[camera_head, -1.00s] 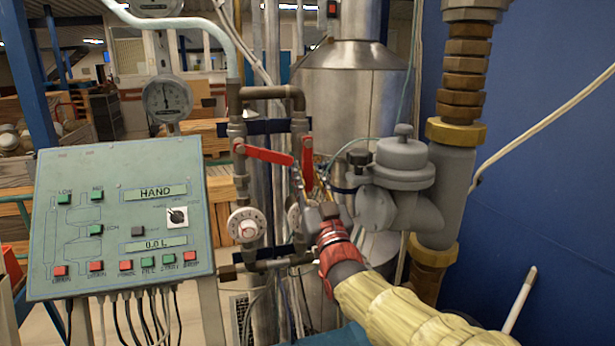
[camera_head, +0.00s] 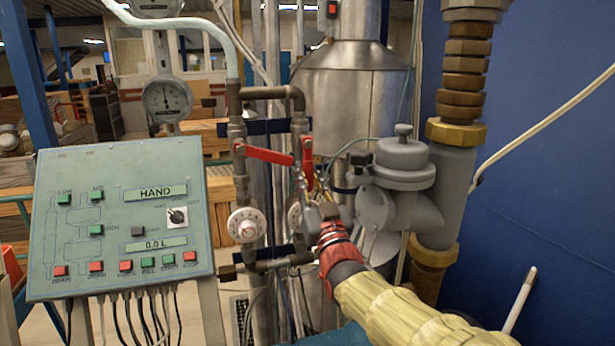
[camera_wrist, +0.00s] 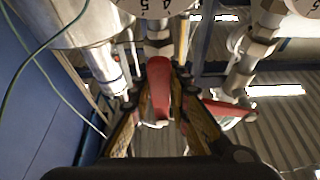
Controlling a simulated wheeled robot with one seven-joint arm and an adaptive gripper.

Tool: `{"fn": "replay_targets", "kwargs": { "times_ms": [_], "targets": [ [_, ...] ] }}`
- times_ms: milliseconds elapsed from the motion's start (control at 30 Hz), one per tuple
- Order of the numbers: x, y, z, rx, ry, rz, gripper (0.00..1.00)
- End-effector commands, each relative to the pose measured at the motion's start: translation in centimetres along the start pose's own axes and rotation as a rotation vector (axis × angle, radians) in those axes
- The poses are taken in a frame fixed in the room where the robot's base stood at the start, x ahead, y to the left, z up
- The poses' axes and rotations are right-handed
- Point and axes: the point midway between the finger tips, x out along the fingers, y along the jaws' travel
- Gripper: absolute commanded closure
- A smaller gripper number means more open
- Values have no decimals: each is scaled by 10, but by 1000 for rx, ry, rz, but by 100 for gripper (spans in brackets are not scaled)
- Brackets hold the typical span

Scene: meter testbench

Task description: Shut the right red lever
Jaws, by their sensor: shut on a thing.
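The right red lever (camera_head: 307,152) hangs down along the right vertical pipe, nearly upright. The left red lever (camera_head: 265,154) lies almost level, slanting slightly down to the right from the left pipe. My gripper (camera_head: 316,189) is at the lower end of the right lever, and its fingers are partly hidden by its own body in the head view. In the wrist view the right red lever (camera_wrist: 159,85) sits between the two fingers of my gripper (camera_wrist: 160,105), which are shut on it. The left red lever (camera_wrist: 227,108) shows just to the right of the fingers there.
A grey control panel (camera_head: 120,215) stands at the left. Two white dials (camera_head: 245,225) sit on the pipes below the levers. A grey valve body (camera_head: 403,165) and thick pipe stand close to the right of my gripper, before a blue wall (camera_head: 560,180).

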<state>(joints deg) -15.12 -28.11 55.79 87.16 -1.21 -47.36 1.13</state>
Motion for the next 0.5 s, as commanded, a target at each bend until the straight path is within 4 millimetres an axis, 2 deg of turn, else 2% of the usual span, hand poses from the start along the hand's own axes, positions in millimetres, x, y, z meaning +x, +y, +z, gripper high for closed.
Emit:
{"fn": "replay_targets", "kwargs": {
  "times_ms": [233, 500],
  "targets": [
    [0, 13, 3, -127, 1, -48, 100],
    [2, 29, -4, -328, 1, -132, 100]
  ]
}}
